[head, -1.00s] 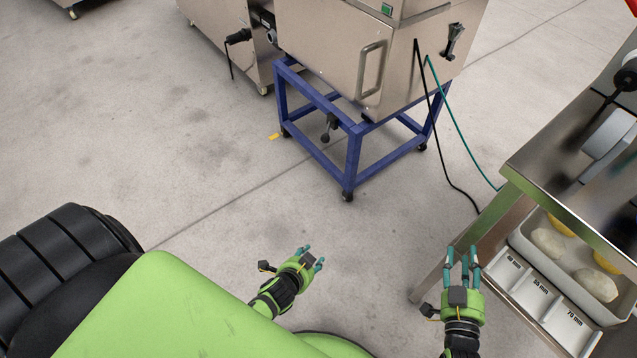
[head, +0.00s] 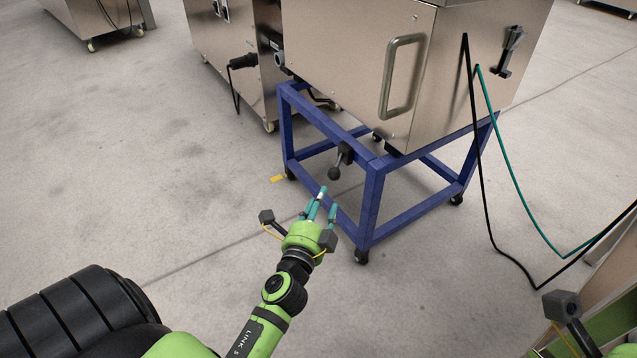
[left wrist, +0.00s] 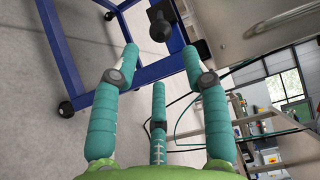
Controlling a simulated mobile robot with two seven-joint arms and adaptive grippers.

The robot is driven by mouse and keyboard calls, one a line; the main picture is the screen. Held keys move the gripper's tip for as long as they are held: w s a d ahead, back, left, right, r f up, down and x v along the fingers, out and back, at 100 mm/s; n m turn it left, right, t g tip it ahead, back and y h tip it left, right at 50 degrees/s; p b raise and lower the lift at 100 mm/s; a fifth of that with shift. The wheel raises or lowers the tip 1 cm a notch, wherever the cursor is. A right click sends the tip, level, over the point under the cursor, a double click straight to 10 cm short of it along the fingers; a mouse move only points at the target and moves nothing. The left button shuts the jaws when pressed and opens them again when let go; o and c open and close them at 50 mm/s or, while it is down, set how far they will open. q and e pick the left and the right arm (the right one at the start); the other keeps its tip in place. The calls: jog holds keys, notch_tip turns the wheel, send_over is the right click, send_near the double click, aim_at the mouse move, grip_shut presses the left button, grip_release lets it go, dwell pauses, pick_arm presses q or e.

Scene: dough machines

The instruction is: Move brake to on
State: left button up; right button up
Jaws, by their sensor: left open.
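The brake is a black lever with a round knob (head: 335,172), mounted on the top rail of the blue frame (head: 370,205). The lever hangs downward at an angle. My left gripper (head: 320,205) is open and empty, just in front of and below the knob in the head view, apart from it. In the left wrist view the brake knob (left wrist: 161,30) shows beyond the spread teal fingers (left wrist: 155,85), with a gap between. Only a part of my right wrist shows at the lower right of the head view; its fingers are out of the picture.
The blue frame on castors carries a steel machine (head: 350,60) with a handle (head: 403,78). Black and green cables (head: 510,180) hang at its right. Another steel machine stands behind left. The floor at left is clear.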

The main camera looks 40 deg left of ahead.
aim_at(332, 179)
pick_arm(q)
jog(key=shift+x, duration=4.25)
jog(key=shift+c, duration=0.4)
